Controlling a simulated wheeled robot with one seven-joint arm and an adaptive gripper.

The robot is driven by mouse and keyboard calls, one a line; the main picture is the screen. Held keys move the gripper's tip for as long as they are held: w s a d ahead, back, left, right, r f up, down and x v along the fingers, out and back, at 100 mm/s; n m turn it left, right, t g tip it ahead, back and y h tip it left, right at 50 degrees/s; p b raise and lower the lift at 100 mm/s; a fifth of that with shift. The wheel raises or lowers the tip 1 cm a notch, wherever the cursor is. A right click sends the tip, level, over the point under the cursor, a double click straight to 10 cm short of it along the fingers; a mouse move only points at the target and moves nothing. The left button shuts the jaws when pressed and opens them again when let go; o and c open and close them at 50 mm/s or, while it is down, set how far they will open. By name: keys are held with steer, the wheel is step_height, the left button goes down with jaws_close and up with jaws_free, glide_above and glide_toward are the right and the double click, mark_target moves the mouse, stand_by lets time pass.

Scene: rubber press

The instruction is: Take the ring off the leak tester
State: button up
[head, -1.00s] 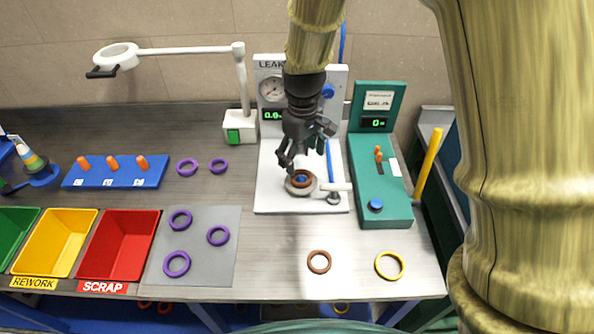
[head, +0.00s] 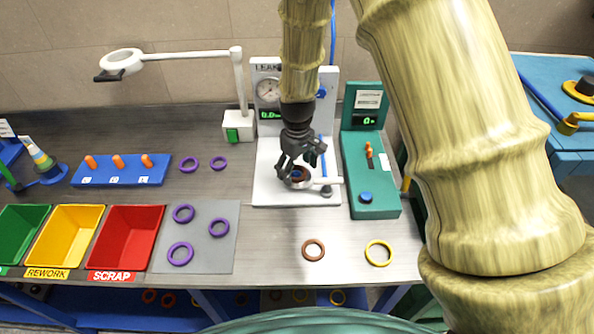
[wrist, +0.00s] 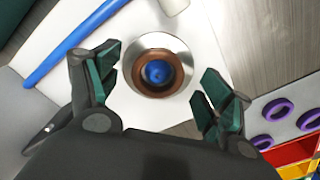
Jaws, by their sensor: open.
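The leak tester (head: 268,185) is a white stand with a gauge and a green readout on its back panel. A brown ring (wrist: 139,84) sits on the tester's round metal seat (wrist: 186,55), around a blue centre plug (wrist: 157,73). In the head view the ring (head: 300,173) is partly hidden by my gripper (head: 294,172). My gripper is open above the seat. In the wrist view its green-padded fingers (wrist: 160,88) stand to either side of the ring, apart from it, with nothing between them but the view of the ring and plug.
A white lever (head: 327,181) lies right of the seat, with a blue tube (wrist: 70,44) nearby. A teal box (head: 369,183) stands to the right. Loose brown (head: 304,250) and yellow (head: 368,254) rings lie in front. A grey mat (head: 212,262) with purple rings and a red scrap bin (head: 128,240) are left.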

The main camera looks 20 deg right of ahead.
steer(key=shift+w+f, duration=0.3)
steer(key=shift+f, duration=0.25)
steer(key=shift+s+r, duration=0.25)
steer(key=shift+s, duration=0.15)
steer(key=shift+c, duration=0.2)
steer(key=shift+w+f, duration=0.15)
steer(key=shift+w, duration=0.1)
steer(key=c, duration=0.7)
steer(key=shift+c, duration=1.1)
steer(key=shift+s+d, duration=0.1)
steer(key=shift+s, duration=0.1)
steer(key=shift+c, duration=0.3)
steer(key=shift+w, duration=0.1)
